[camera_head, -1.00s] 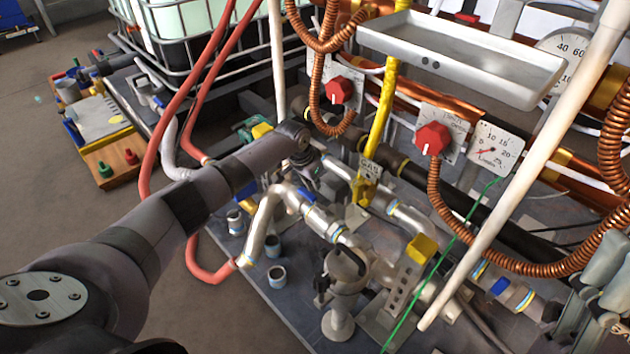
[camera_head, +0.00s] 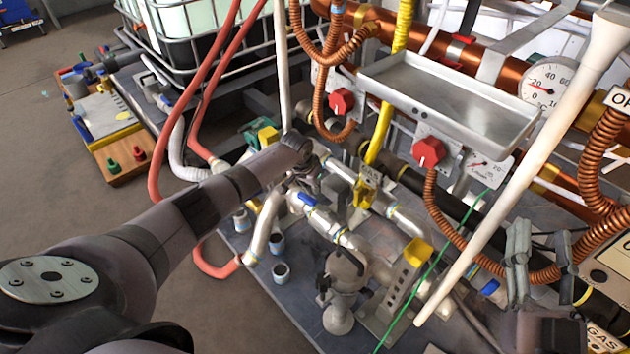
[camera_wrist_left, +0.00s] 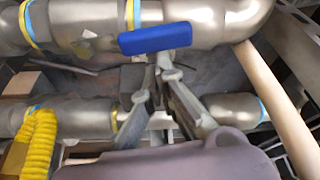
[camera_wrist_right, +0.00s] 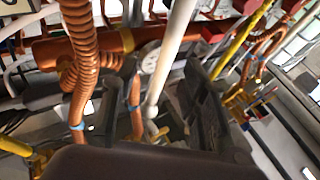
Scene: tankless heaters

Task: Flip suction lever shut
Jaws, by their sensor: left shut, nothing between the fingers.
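A blue lever (camera_wrist_left: 155,38) sits on a silver pipe (camera_wrist_left: 205,20) in the left wrist view, lying roughly along the pipe in that picture. In the head view a small blue lever (camera_head: 307,199) shows on the silver piping just below my left gripper (camera_head: 304,178). My left gripper (camera_wrist_left: 163,68) is shut and empty, its fingertips close to the lever's lower edge. I cannot tell whether they touch it. In the head view the left wrist partly hides the fingers. My right gripper (camera_head: 541,250) is open and empty at the right, in front of the copper hose.
A yellow-sleeved pipe (camera_head: 382,130) and a grey tray (camera_head: 450,92) stand behind the piping. A white pole (camera_head: 500,190) slants between my grippers. A green wire (camera_head: 440,265) and a copper hose (camera_head: 445,225) cross the right side.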

